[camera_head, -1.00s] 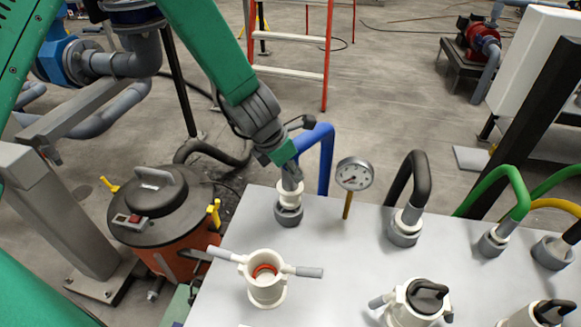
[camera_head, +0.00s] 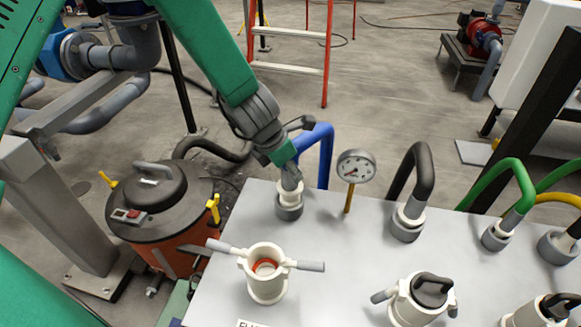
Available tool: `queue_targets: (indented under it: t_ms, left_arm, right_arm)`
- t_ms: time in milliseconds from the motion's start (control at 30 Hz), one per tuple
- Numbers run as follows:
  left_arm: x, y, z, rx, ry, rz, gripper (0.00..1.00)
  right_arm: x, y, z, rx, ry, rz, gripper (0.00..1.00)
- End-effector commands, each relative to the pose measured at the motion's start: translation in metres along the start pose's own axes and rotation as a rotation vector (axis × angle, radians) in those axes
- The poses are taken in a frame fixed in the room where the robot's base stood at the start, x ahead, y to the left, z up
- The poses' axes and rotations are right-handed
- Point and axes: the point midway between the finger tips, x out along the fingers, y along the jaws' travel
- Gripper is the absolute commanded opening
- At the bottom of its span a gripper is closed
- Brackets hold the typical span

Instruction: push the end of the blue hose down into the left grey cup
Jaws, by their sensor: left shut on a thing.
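The blue hose (camera_head: 325,155) arches up behind my left gripper and its end comes down at the panel's back left corner. My left gripper (camera_head: 290,179) is shut on the hose end, just above its white collar (camera_head: 290,194). The collar sits at the mouth of the left grey cup (camera_head: 289,210), roughly upright. How deep the end sits inside the cup is hidden. My right gripper is not in view.
A pressure gauge (camera_head: 356,167) stands just right of the hose. A black hose (camera_head: 422,165) and a green hose (camera_head: 512,172) end in other cups. An open white port with handles (camera_head: 267,285) stands in front. A lidded drum (camera_head: 160,205) is at left.

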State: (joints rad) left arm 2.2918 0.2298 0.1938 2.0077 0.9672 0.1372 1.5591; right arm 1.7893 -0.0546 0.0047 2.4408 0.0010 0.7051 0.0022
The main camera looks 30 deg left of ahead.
Motion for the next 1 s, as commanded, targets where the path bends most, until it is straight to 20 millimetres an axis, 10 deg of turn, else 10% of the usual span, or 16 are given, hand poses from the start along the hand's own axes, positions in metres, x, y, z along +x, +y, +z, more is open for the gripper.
queue_targets:
  t_ms: [1000]
  left_arm:
    - [0.024,-0.004,-0.009,0.001,-0.002,-0.006,0.0]
  right_arm:
    - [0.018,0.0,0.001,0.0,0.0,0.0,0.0]
